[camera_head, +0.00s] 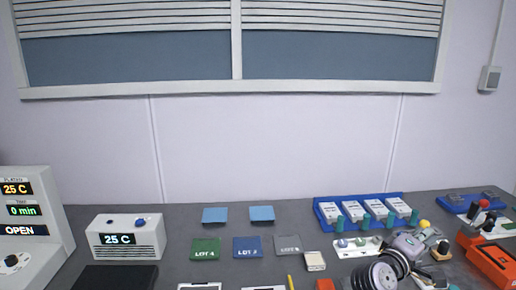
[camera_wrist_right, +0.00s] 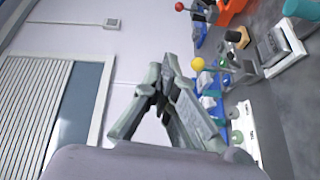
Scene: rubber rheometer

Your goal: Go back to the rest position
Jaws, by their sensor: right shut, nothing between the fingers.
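My right gripper (camera_head: 428,236) is at the lower right of the head view, over the right part of the bench, with my grey wrist below it. In the right wrist view its two grey fingers (camera_wrist_right: 165,75) come together at the tips, shut and empty. It looks tilted, with wall and window behind the fingers. My left gripper is not in view.
A dark bench (camera_head: 180,220) carries a blue tray (camera_head: 322,222) of white boxes, LOT cards, and a 25 C unit (camera_head: 127,237) at left. A yellow-knobbed item (camera_wrist_right: 198,64), red-handled tools and an orange device (camera_head: 490,258) crowd the gripper's right side. Air above is clear.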

